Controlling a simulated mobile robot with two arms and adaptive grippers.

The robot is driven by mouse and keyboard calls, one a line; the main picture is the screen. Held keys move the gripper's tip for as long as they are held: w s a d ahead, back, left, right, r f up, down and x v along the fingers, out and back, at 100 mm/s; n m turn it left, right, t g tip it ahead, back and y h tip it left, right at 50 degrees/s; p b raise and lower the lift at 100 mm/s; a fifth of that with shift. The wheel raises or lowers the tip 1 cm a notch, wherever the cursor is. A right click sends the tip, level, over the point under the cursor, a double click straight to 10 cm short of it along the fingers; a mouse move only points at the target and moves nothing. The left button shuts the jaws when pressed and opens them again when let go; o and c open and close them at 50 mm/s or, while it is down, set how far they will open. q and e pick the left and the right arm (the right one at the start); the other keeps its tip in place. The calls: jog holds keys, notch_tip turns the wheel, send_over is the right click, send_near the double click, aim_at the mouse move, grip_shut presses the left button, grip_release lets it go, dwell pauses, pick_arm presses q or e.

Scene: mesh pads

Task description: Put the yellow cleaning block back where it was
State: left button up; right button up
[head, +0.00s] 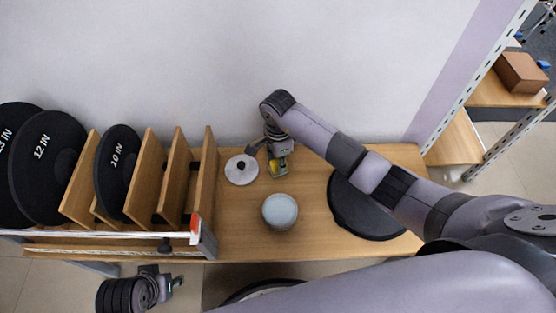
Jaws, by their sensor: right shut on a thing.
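The yellow cleaning block (278,171) is small in the head view, near the back of the wooden table top. My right gripper (278,163) is shut on it from above, and the fingers and wrist hide part of the block. I cannot tell whether the block touches the table. My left gripper (174,283) is low at the left, in front of the rack and away from the block; its fingers are too small to read.
A white disc with a dark knob (241,171) lies just left of the block. A pale blue-topped round container (280,211) stands in front. A large black disc (365,212) lies at right under my arm. A wooden rack (205,185) with black discs fills the left.

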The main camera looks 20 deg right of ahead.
jog(key=o, duration=1)
pick_arm(q)
notch_tip(320, 180, down, 8)
jog(key=p, duration=0.2)
jog(key=shift+f, duration=0.2)
pick_arm(e)
notch_tip(320, 180, up, 12)
jog(key=shift+r, duration=0.1)
pick_arm(q)
jog(key=shift+s, duration=0.1)
